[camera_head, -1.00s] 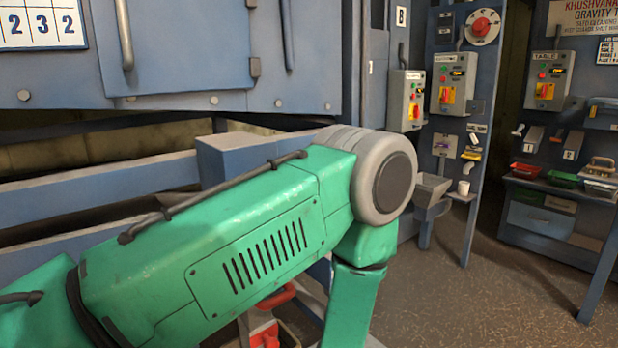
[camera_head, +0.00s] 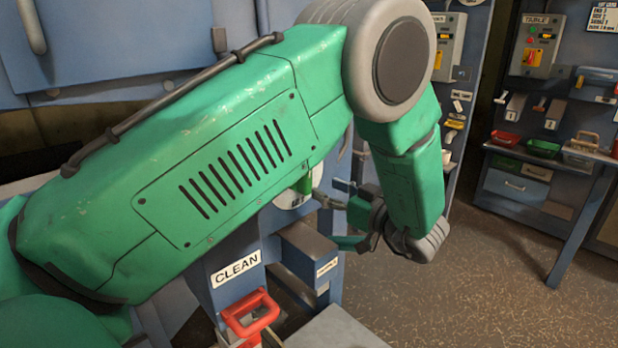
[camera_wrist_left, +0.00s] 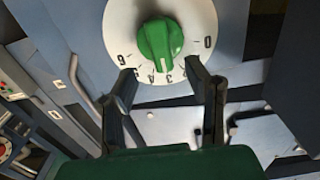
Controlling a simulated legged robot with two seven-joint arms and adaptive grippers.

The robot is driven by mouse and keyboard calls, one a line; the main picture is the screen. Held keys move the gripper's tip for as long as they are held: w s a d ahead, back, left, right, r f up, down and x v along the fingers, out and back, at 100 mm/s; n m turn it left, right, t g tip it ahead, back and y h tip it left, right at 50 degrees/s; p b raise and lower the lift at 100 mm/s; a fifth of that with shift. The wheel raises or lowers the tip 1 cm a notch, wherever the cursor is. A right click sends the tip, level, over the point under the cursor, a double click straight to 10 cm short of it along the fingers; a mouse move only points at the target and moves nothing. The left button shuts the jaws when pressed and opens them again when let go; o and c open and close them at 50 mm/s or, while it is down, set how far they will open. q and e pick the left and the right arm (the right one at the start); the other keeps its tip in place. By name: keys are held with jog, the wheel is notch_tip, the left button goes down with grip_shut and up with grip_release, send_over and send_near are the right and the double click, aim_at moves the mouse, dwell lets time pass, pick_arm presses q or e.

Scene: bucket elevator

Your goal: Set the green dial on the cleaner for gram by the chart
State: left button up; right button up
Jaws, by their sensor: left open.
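The green dial (camera_wrist_left: 160,40) shows at the top of the left wrist view, on a round white plate (camera_wrist_left: 118,20) with black numbers. Its white mark points down, close to the 3 and 4. In the head view the dial (camera_head: 303,184) is mostly hidden behind my green left arm. My left gripper (camera_wrist_left: 162,75) is open, with a finger on each side below the knob, and seems empty. In the head view the gripper (camera_head: 328,200) is small and partly covered. No number chart for gram can be read now. My right gripper is out of view.
Below the dial are a blue post with a CLEAN label (camera_head: 236,268) and a red handle (camera_head: 250,314). The floor at right is open.

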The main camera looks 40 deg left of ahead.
aim_at(310, 179)
pick_arm(q)
jog(key=a, duration=0.6)
jog(key=shift+w+a+f, duration=0.1)
jog(key=shift+w+f, duration=0.05)
jog(key=shift+w+a, duration=0.1)
jog(key=shift+d+r, duration=0.25)
jog(key=shift+r, duration=0.2)
jog(key=shift+a+f, duration=0.1)
jog(key=shift+a, duration=0.2)
jog(key=shift+a+f, duration=0.15)
jog(key=shift+a, duration=0.2)
jog(key=c, duration=0.3)
jog(key=shift+a, duration=0.25)
jog(key=c, duration=0.7)
jog(key=shift+d, duration=0.1)
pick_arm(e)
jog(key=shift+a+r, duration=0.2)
